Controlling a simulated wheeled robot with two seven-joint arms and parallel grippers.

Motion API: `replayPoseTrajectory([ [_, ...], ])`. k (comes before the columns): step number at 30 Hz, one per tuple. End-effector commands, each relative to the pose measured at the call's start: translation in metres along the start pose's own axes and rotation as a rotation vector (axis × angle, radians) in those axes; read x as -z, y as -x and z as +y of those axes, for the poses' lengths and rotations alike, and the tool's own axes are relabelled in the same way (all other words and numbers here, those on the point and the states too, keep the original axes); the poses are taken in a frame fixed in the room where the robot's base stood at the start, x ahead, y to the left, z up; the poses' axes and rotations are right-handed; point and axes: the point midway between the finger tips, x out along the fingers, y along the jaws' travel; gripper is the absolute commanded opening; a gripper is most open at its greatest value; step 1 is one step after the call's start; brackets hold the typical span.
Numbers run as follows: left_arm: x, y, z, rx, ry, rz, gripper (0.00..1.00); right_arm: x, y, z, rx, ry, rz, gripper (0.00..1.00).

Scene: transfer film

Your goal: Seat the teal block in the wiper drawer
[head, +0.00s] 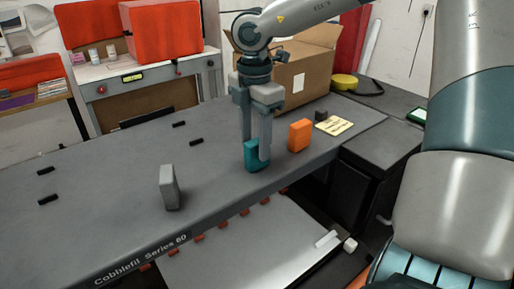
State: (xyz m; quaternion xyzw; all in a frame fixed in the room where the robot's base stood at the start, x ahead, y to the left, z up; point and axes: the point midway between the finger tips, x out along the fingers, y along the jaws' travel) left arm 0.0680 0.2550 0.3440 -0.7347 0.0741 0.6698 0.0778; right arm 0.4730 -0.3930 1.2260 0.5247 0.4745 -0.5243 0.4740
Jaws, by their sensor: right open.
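The teal block (251,161) stands on the grey bench top near its front edge, in the middle of the head view. My right gripper (255,150) points down over it with its fingers apart, one on each side of the block. The fingers hide part of the block, and I cannot tell whether they touch it. A pale, tray-like surface (250,246) lies below the bench's front edge, with several small orange tabs along its far side; I cannot tell if this is the wiper drawer. My left gripper is not in view.
An orange block (299,135) stands just right of my gripper, with a yellow card (334,125) beyond it. A grey block (168,188) stands to the left. A cardboard box (303,75) is behind. Small black pieces lie on the otherwise clear left bench.

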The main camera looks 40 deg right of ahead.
Motion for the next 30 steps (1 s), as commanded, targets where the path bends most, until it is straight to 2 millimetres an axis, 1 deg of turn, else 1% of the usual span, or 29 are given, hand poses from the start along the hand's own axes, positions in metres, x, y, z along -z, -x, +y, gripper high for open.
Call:
replayPoseTrajectory([
  [4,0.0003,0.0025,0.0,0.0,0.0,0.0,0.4,0.0,-0.0058,-0.0005,0.001,0.001,0.0,0.44],
  [16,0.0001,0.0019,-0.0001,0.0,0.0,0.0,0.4,0.0,-0.0058,-0.0003,0.0,0.0,0.0,0.44],
  [17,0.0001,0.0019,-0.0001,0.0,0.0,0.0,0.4,0.0,-0.0058,-0.0003,0.0,0.0,0.0,0.41],
  [18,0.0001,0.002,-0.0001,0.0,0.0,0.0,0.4,0.0,-0.0057,-0.0003,0.0,0.0,0.0,0.32],
  [20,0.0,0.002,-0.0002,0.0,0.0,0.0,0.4,0.0,-0.0057,-0.0003,0.0,0.0,0.0,0.17],
  [21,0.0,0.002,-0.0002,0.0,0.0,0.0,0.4,0.0,-0.0057,-0.0003,0.0,0.0,0.0,0.08],
  [22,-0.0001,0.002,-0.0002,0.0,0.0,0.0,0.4,0.0,-0.0057,-0.0003,0.0,0.0,0.0,0.01],
  [30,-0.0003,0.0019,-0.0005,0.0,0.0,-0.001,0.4,0.0,-0.0054,-0.0002,0.0,0.0,0.0,0.0],
])
